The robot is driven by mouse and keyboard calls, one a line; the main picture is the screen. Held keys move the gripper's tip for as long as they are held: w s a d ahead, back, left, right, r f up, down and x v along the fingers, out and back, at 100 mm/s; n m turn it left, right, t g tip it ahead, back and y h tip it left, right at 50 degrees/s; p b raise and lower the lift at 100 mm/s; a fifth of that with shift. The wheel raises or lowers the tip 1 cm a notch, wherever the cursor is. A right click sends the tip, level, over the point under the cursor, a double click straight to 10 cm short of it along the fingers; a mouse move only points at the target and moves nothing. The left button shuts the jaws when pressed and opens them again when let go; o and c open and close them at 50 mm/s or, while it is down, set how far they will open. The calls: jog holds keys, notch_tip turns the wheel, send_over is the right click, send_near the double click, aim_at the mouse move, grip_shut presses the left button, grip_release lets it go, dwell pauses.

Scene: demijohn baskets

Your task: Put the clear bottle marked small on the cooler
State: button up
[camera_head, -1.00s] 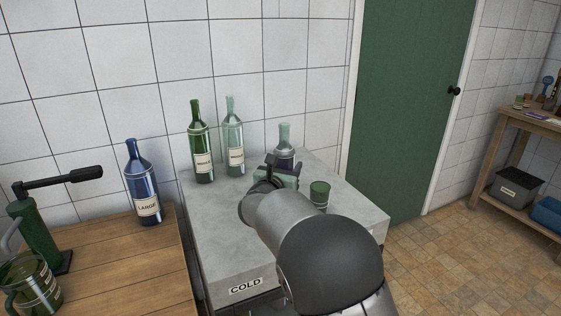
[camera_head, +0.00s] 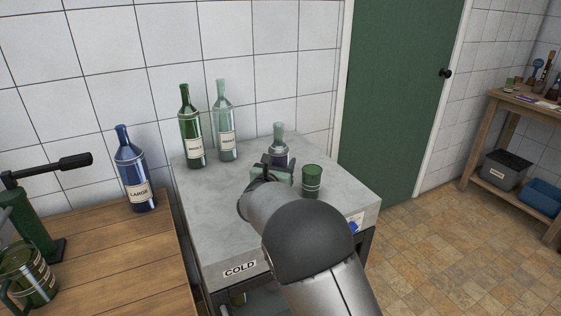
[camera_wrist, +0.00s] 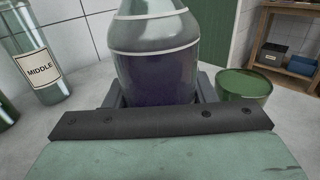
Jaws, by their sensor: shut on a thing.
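A clear bottle with dark purple contents (camera_head: 279,147) is upright over the back right part of the grey cooler (camera_head: 215,215), whose front is marked COLD. My gripper (camera_head: 268,172) is shut on this bottle; the wrist view shows the bottle (camera_wrist: 158,65) between the fingers. No label shows on it from here. Its base is hidden behind my gripper, so I cannot tell whether it touches the cooler top.
A green cup (camera_head: 311,183) stands on the cooler just right of the held bottle. A green bottle (camera_head: 191,130) and a clear bottle marked MIDDLE (camera_wrist: 37,65) stand at the back left. A blue bottle marked LARGE (camera_head: 135,175) is on the wooden table. The cooler's left front is clear.

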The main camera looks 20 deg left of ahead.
jog(key=o, duration=1.5)
jog(key=shift+f, duration=0.1)
jog(key=shift+r, duration=0.2)
jog(key=s+b, duration=0.1)
jog(key=s, duration=1.1)
jog(key=shift+d, duration=0.1)
